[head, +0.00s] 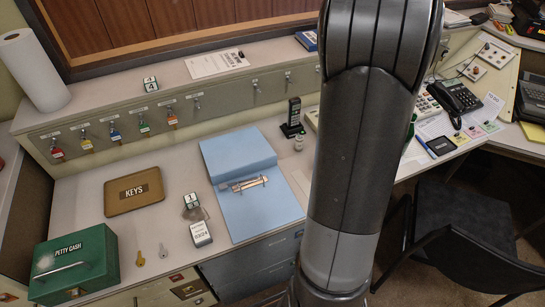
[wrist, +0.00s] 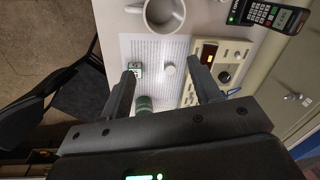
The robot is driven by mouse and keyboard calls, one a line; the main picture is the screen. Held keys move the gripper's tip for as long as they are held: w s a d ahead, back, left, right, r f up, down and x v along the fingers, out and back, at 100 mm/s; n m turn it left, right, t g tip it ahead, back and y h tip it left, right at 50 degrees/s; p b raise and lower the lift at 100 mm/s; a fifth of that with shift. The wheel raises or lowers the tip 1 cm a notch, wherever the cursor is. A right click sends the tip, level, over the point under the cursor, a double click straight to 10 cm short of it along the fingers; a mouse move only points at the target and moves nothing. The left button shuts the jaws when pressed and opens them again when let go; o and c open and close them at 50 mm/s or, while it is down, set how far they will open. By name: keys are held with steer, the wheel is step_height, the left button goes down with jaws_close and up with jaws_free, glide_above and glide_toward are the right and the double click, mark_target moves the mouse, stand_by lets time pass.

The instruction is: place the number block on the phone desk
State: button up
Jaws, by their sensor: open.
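A small number block (wrist: 135,67) lies on a printed sheet in the wrist view, just beside the left finger. My gripper (wrist: 164,84) is open above the desk, with nothing held between its fingers. In the head view my arm hides the gripper and this spot. Another number block, marked 4 (head: 151,84), stands on the key shelf at the left. A similar block (head: 191,200) sits by a white tag on the counter. The phone desk (head: 468,133) is at the right, with a black desk phone (head: 455,97) on it.
A white mug (wrist: 163,14), a white round piece (wrist: 168,68), a green cylinder (wrist: 144,103) and a beige device (wrist: 221,67) surround the gripper. A dark chair (head: 465,230) stands before the phone desk. A blue binder (head: 255,205) and green cash box (head: 75,265) are left.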

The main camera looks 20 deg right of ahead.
steer(key=s+a+r+n+t, duration=0.1)
steer(key=a+r+n, duration=0.3)
steer(key=a, duration=0.5)
steer(key=s+a+r+n+t, duration=0.1)
steer(key=s+a+r+n, duration=0.1)
steer(key=a+r, duration=0.55)
steer(key=s+a+r+n+t, duration=0.1)
steer(key=s+a+n+t, duration=0.1)
steer(key=s+a+n, duration=0.6)
steer(key=s+a, duration=0.4)
steer(key=a, duration=0.3)
steer(key=shift+a+r, duration=0.3)
steer(key=shift+s, duration=0.1)
